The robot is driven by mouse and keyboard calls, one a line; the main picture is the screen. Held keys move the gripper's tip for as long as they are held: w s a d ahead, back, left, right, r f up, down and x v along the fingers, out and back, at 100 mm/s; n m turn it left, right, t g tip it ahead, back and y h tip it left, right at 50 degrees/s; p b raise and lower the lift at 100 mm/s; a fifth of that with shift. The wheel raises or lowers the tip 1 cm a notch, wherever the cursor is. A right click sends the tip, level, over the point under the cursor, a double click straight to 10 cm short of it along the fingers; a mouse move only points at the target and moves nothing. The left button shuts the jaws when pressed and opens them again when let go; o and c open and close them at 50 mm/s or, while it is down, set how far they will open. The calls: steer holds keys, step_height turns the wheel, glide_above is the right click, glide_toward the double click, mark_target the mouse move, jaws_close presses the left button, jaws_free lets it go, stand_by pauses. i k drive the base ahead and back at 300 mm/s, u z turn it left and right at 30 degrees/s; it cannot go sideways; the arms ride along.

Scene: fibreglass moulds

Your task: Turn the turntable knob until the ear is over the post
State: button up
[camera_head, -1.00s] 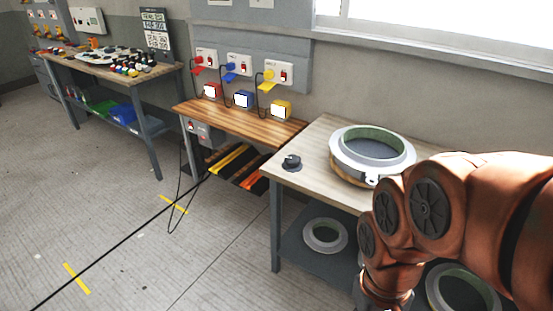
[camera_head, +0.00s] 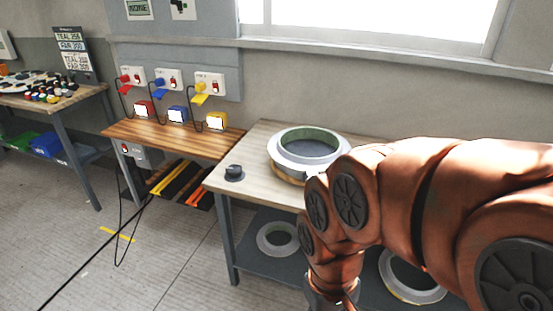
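The turntable knob (camera_head: 234,172) is a small dark knob on a dark round base at the left front of the light wooden table (camera_head: 250,150). The round mould (camera_head: 308,147), with a grey flange and green inner wall, sits on the turntable to the right of the knob. In this view my arm covers the front right of the mould. I cannot make out the ear or the post clearly now. My gripper is out of view below the frame; only my orange arm shows at the right, apart from the knob.
Ring moulds (camera_head: 278,238) lie on the shelf under the table. A wooden bench (camera_head: 172,140) with red, blue and yellow boxes and switches adjoins at the left. Black cables (camera_head: 118,215) hang to the floor. Open floor lies at the front left.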

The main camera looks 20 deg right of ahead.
mark_target(233, 171)
steer(key=u, duration=0.45)
steer(key=i, duration=0.75)
steer(key=u, duration=0.65)
